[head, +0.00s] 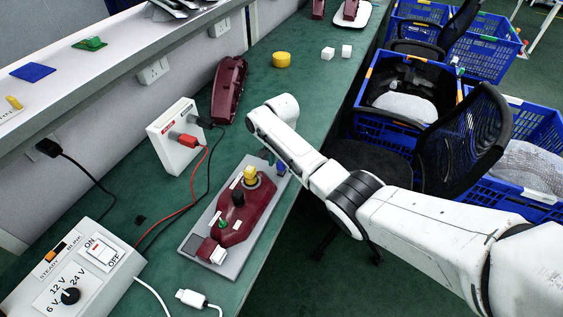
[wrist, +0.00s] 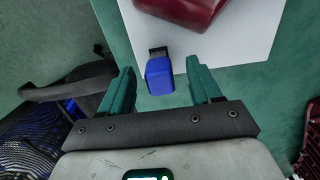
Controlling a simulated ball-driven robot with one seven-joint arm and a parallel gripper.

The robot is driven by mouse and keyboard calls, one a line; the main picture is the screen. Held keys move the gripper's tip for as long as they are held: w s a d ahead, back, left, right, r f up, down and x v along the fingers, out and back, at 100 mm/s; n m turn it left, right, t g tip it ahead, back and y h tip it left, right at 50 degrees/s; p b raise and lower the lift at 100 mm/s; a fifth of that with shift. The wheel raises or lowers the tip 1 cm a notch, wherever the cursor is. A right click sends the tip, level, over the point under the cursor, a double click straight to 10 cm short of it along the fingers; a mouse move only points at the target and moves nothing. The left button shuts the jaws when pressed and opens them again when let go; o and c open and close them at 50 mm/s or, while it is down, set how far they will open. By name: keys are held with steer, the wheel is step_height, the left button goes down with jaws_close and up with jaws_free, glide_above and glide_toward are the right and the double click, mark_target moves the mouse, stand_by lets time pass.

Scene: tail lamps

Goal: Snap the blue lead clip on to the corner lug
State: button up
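The blue lead clip (wrist: 159,76) lies at the edge of the pale base plate (wrist: 235,42) in the wrist view, with a dark piece at its far end. I cannot tell whether that dark piece is the corner lug or part of the clip. In the head view the blue clip (head: 281,168) shows at the plate's far right corner, partly beside my gripper (head: 271,156). In the wrist view my gripper (wrist: 161,66) is open, with one teal finger on each side of the clip and visible gaps between. The maroon lamp (head: 238,208) is mounted on the plate.
A white socket box (head: 174,135) with red and black leads stands left of the plate. A power supply (head: 75,270) is at the front left. Another maroon lamp (head: 229,90) lies behind. A chair (head: 465,140) and blue crates (head: 540,125) stand right of the bench.

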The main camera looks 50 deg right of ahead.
steer(key=shift+r, duration=0.1)
step_height(320, 180, up, 11)
stand_by(0.6)
steer(key=shift+f, duration=0.2)
